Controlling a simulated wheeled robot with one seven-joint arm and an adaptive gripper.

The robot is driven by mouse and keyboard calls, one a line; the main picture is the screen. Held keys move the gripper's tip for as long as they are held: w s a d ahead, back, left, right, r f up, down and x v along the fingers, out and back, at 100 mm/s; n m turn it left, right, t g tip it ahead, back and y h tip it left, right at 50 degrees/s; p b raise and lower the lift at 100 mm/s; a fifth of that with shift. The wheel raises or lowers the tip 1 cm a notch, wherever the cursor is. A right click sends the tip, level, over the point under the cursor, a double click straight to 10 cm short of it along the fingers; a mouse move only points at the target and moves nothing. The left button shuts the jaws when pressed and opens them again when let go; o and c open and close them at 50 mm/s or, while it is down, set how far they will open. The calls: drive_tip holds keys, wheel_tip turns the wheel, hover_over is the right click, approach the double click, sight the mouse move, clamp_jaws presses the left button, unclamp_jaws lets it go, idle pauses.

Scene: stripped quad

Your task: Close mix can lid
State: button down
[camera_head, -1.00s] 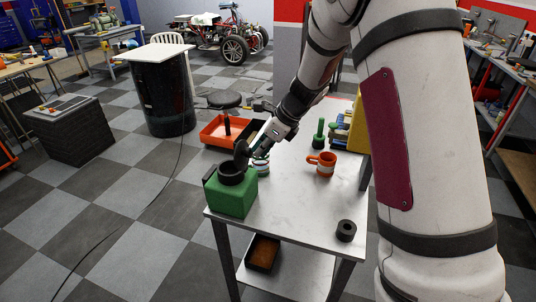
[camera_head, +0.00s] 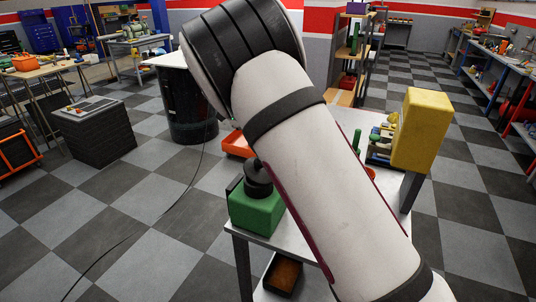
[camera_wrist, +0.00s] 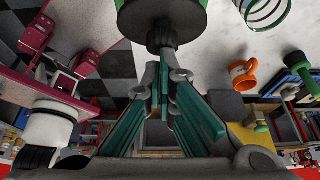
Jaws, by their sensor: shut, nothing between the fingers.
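The mix can is a green box-shaped can (camera_head: 256,212) with a black round top, standing at the left corner of the metal table. Its dark lid (camera_head: 257,172) sits low over the black collar in the head view; I cannot tell whether it is fully seated. In the wrist view the green can (camera_wrist: 160,8) is at the top edge, with a black round part (camera_wrist: 160,37) below it. My gripper (camera_wrist: 164,72) is shut and empty, its fingertips close to that black part; contact is unclear. In the head view my arm hides the gripper.
My arm covers much of the metal table (camera_head: 238,230). An orange mug (camera_wrist: 243,74), a striped cup (camera_wrist: 264,10) and a green object (camera_wrist: 294,62) stand near the gripper. A yellow box (camera_head: 420,130) is at the table's right, an orange tray (camera_head: 236,144) behind the can.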

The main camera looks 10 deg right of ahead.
drive_tip(key=shift+w+a+f+b, duration=0.6)
drive_tip(key=shift+a+f+b, duration=0.1)
drive_tip(key=shift+a+b, duration=0.15)
drive_tip(key=shift+w+a+f+b, duration=0.35)
drive_tip(key=shift+a+f+b, duration=0.15)
drive_tip(key=shift+f, duration=0.05)
